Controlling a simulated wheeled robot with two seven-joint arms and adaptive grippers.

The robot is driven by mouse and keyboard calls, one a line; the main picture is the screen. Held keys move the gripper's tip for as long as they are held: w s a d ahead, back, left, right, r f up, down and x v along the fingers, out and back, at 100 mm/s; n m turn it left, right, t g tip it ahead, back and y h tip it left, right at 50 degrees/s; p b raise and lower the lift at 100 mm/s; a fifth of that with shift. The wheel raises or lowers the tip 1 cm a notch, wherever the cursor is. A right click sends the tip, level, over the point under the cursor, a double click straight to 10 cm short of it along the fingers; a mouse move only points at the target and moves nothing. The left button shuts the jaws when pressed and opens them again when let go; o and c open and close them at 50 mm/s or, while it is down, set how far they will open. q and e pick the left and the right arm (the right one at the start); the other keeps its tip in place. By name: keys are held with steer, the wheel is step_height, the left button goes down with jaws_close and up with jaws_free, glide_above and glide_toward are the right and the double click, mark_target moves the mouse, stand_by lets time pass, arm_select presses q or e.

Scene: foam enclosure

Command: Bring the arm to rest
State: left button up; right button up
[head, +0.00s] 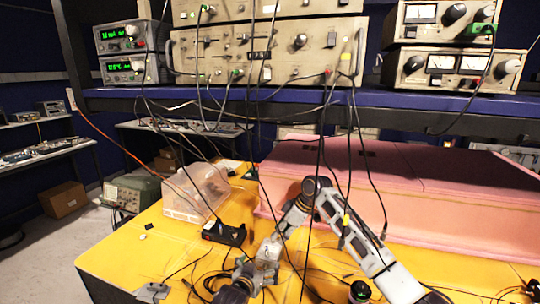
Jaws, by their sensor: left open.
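My right arm (365,245) reaches up from the lower right to a dark joint just in front of the pink foam. I cannot tell whether the two arms touch.
Pink foam blocks (420,200) stand behind the arms. A clear plastic bin (195,190) and a black box (224,233) are to the left. Cables hang from the instruments (265,55) on the blue shelf (290,102) down across the arms. The yellow surface's left part is mostly clear.

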arm_select(q)
steer(key=shift+s+a+r, duration=0.1)
steer(key=shift+s+r, duration=0.05)
steer(key=shift+s, duration=0.2)
steer(key=shift+w, duration=0.1)
